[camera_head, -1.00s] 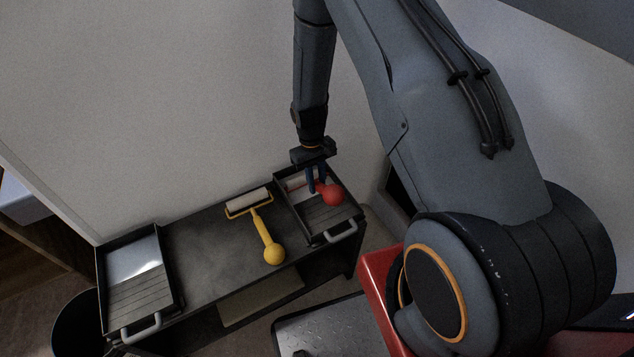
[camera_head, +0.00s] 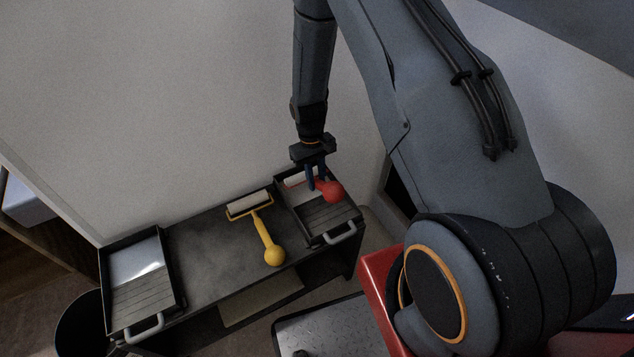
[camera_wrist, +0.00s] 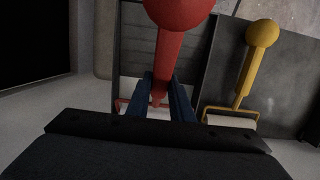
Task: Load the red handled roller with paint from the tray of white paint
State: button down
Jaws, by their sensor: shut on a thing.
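My gripper (camera_head: 315,178) is shut on the handle of the red handled roller (camera_head: 333,191), over the right-hand tray (camera_head: 351,209) on the dark bench. In the wrist view the red handle (camera_wrist: 170,50) runs between my blue fingers, its round end towards the top.
A yellow handled roller (camera_head: 265,236) lies on the bench (camera_head: 205,255) between the trays; it also shows in the wrist view (camera_wrist: 246,75). A black bin (camera_head: 80,325) stands at the lower left. A pale wall rises behind the bench.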

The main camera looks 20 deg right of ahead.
aim_at(318, 180)
jog(key=shift+r+p, duration=1.5)
jog(key=shift+r, duration=1.5)
